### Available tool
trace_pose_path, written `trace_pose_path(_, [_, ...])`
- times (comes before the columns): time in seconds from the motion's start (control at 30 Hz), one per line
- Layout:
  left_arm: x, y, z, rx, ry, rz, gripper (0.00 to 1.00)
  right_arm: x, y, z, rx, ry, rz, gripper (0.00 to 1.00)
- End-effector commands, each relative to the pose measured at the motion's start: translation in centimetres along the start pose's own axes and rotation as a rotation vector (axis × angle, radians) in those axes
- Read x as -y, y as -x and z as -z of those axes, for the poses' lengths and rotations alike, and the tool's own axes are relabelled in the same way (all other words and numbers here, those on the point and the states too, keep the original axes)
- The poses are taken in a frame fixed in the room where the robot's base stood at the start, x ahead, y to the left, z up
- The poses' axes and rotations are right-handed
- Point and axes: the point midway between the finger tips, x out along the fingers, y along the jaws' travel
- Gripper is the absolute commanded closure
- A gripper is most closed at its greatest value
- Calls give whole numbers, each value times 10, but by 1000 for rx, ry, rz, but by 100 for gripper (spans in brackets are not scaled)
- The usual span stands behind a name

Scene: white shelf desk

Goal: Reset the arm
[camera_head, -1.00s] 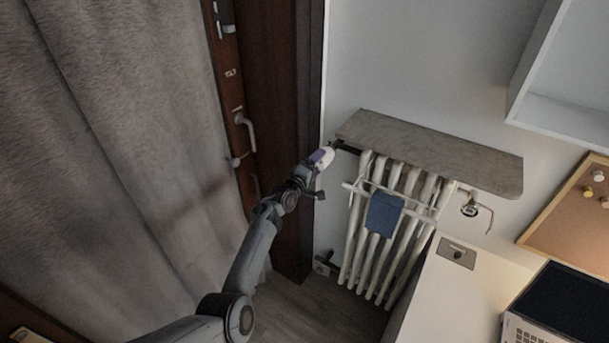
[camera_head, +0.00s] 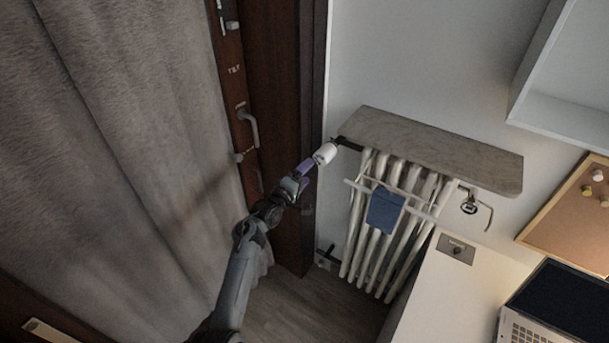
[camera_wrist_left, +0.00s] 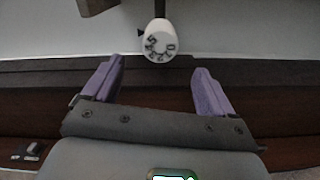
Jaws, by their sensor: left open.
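My left gripper (camera_head: 304,167) reaches in from the lower left, in front of the dark wooden door frame. In the left wrist view its two purple fingers (camera_wrist_left: 156,80) are spread apart with nothing between them. A white numbered radiator knob (camera_wrist_left: 160,41) stands just beyond the fingertips, apart from them in that view. In the head view the knob (camera_head: 325,153) sits at the left end of the radiator, close to the fingertips. My right gripper is not in view.
A white radiator (camera_head: 361,232) under a stone shelf (camera_head: 432,151) carries a rack with a blue cloth (camera_head: 385,210). A white desk (camera_head: 438,305) with a laptop (camera_head: 562,304) is at the right. A grey curtain (camera_head: 110,150) and a door handle (camera_head: 249,127) are at the left.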

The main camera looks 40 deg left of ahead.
Motion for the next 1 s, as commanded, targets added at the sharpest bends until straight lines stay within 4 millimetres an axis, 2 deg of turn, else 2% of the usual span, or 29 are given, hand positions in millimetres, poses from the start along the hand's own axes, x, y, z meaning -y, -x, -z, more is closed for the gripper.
trace_pose_path(0.27, [6, 2, -1, 2, -1, 10, 14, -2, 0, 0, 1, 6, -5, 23])
trace_pose_path(0.37, [26, 12, -2, 7, -6, 39, 14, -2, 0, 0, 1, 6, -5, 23])
trace_pose_path(0.47, [62, 31, -8, 24, -22, 96, 14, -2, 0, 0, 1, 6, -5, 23])
trace_pose_path(0.57, [108, 64, -26, 75, -73, 172, 14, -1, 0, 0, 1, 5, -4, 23])
trace_pose_path(0.6, [121, 81, -35, 102, -109, 196, 14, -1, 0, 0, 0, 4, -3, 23])
trace_pose_path(0.73, [150, 139, -72, 205, -253, 292, 14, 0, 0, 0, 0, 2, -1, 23])
trace_pose_path(0.87, [164, 207, -123, 354, -475, 422, 14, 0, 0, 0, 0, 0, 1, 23])
trace_pose_path(1.0, [153, 288, -180, 558, -749, 544, 14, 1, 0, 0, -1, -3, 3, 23])
